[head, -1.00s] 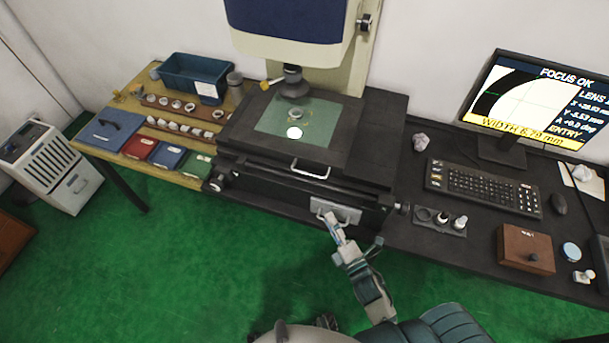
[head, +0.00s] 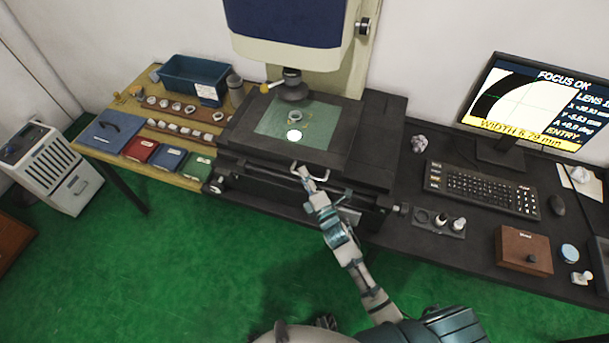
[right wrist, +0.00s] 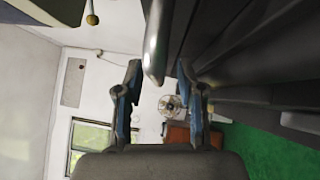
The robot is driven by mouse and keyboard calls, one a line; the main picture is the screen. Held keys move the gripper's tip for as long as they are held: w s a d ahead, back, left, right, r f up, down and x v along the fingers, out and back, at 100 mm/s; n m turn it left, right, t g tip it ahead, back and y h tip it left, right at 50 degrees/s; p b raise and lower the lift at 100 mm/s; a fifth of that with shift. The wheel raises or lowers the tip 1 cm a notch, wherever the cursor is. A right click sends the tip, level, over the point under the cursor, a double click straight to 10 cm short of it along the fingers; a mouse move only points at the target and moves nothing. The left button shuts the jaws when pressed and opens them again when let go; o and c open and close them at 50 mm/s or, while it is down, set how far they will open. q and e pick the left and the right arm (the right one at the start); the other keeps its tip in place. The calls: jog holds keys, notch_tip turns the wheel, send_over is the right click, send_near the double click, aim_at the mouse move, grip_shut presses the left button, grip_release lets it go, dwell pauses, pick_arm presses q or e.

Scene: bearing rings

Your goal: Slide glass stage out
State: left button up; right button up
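The glass stage (head: 325,130) is a greenish pane in a dark frame under the lens (head: 292,87) of the measuring machine. A metal ring (head: 295,116) and a bright light spot lie on the glass. A pale bar handle (head: 298,170) sits on the stage's front edge, partly hidden by my right gripper (head: 308,178). In the right wrist view my right gripper (right wrist: 160,75) is open, with the shiny handle bar (right wrist: 154,45) showing between its fingertips. Contact cannot be told. My left gripper is not in view.
A grey plate (head: 350,215) is below the stage, partly behind my right arm. The left bench holds a blue bin (head: 190,78), ring trays and coloured cases. A keyboard (head: 482,188), monitor (head: 540,100) and brown box (head: 524,249) are at right. Green floor in front is clear.

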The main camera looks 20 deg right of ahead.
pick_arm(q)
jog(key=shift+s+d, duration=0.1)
pick_arm(e)
jog(key=shift+w+d, duration=0.1)
jog(key=shift+w, duration=0.1)
grip_shut()
